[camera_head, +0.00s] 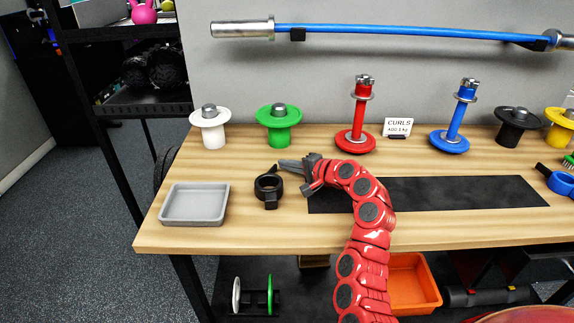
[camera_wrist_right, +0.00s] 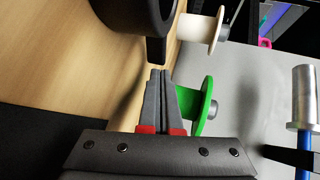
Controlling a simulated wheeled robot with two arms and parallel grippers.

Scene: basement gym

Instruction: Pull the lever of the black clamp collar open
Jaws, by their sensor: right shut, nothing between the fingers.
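The black clamp collar (camera_head: 268,191) lies on the wooden table between the grey tray and the black mat. Its lever sticks out from the ring toward my gripper. My right gripper (camera_head: 281,165) is shut and empty, with its fingertips close to the lever at the collar's upper right. In the right wrist view the collar (camera_wrist_right: 130,12) fills the top, cut off by the edge. Its lever (camera_wrist_right: 157,50) points at the closed fingertips (camera_wrist_right: 160,74). I cannot tell whether they touch it. My left gripper is not in view.
A grey tray (camera_head: 194,204) stands left of the collar. White (camera_head: 210,130) and green (camera_head: 278,128) spools stand behind, with red (camera_head: 356,142) and blue (camera_head: 450,142) posts to the right. A black mat (camera_head: 450,192) lies under my right arm. Bare wood surrounds the collar.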

